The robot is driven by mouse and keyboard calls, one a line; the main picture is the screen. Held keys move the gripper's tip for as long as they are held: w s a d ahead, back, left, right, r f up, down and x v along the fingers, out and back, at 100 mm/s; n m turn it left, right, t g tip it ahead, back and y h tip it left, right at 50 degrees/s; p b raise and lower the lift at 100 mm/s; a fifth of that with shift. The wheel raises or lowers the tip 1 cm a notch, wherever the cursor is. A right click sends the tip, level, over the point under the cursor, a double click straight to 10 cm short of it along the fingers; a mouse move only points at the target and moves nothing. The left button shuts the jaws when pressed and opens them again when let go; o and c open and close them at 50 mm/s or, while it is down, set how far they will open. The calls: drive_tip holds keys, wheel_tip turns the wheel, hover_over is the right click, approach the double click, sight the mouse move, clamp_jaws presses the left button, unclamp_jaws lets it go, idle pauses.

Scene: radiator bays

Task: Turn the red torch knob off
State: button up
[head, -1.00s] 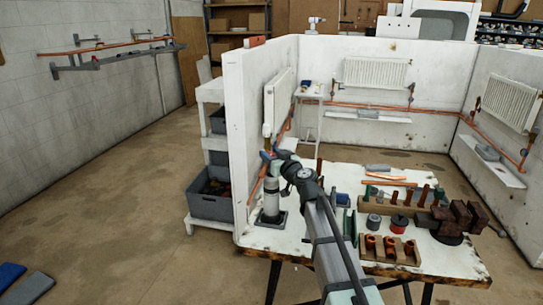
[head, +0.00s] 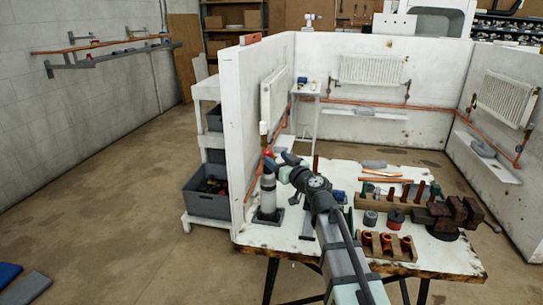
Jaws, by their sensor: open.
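The torch is a pale grey cylinder (head: 267,194) standing upright in a dark square base at the left end of the workbench. A small red knob (head: 267,153) shows at its top. My gripper (head: 279,160) is at the torch's top, just right of and slightly below the red knob, with its fingers spread. The fingers partly cover the torch head. I cannot tell whether a finger touches the torch or the knob.
A white partition wall (head: 231,150) stands close on the left. Grey bins (head: 207,194) sit beyond it.

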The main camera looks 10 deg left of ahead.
drive_tip(key=v, duration=0.7)
drive_tip(key=shift+s, duration=0.1)
